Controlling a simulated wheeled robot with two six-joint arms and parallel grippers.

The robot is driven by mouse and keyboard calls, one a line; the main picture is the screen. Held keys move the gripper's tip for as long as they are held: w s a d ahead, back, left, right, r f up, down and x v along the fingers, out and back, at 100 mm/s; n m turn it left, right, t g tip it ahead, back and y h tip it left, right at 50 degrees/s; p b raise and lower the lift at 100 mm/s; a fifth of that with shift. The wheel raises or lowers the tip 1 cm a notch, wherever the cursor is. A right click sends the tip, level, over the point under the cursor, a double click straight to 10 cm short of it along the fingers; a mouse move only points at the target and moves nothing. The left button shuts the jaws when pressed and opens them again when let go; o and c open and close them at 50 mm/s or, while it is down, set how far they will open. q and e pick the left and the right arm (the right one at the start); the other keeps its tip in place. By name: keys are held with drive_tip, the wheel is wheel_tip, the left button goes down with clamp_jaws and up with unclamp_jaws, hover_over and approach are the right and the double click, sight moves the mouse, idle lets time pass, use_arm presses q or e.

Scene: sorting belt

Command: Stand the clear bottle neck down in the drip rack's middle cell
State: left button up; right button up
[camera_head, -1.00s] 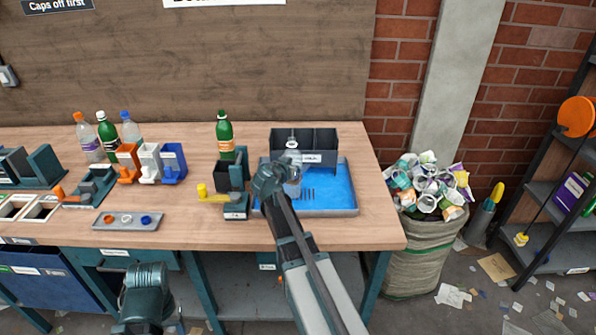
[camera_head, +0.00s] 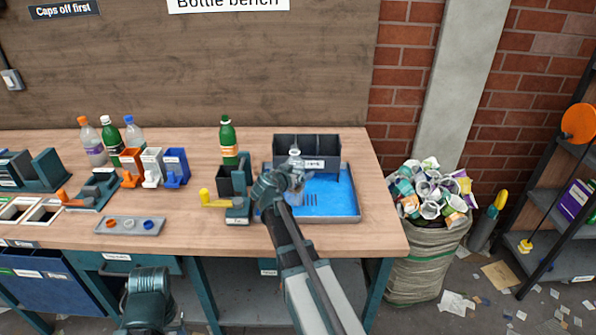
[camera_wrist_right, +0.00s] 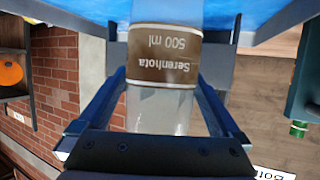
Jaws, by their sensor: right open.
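The clear bottle (camera_head: 297,192) shows at the blue tray's left part, in front of the drip rack, neck up in the head view. Its brown label (camera_wrist_right: 165,55) fills the middle of the right wrist view. My right gripper (camera_head: 287,182) is open around the bottle, a jaw on each side with gaps; the bottle's lower end is hidden, so I cannot tell what it rests on. The dark drip rack (camera_head: 333,146) stands at the tray's back, with upright dividers between its cells. My left gripper (camera_head: 149,283) hangs at the bench's front edge; its fingers cannot be made out.
The blue tray (camera_head: 338,195) lies around the bottle. A green bottle (camera_head: 228,140) and a dark holder with a yellow handle (camera_head: 212,200) stand to its left. Several bottles and colored bins fill the left bench. A sack of crushed cups (camera_head: 428,250) stands right of the bench.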

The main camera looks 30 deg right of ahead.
drive_tip(key=p+v, duration=0.3)
drive_tip(key=v, duration=0.7)
drive_tip(key=shift+s+a+p, duration=0.2)
drive_tip(key=shift+a+p, duration=0.1)
drive_tip(key=s+a+f+n+g+y, duration=0.2)
drive_tip(key=s+a+f+n+y, duration=0.1)
drive_tip(key=s+a, duration=0.4)
drive_tip(key=s+a+f+n+g+y, duration=0.3)
drive_tip(key=s+a+f+n, duration=0.2)
drive_tip(key=a, duration=0.8)
drive_tip(key=s+a+f+n+g+y, duration=0.3)
drive_tip(key=s+a+f+n, duration=0.2)
drive_tip(key=s+a, duration=0.4)
drive_tip(key=shift+s+a+n+y, duration=0.15)
drive_tip(key=shift+a+n+y, duration=0.15)
drive_tip(key=shift+a+n, duration=0.35)
drive_tip(key=shift+d, duration=0.15)
wheel_tip(320, 180, up, 4)
drive_tip(key=p, duration=0.4)
drive_tip(key=shift+f, duration=0.15)
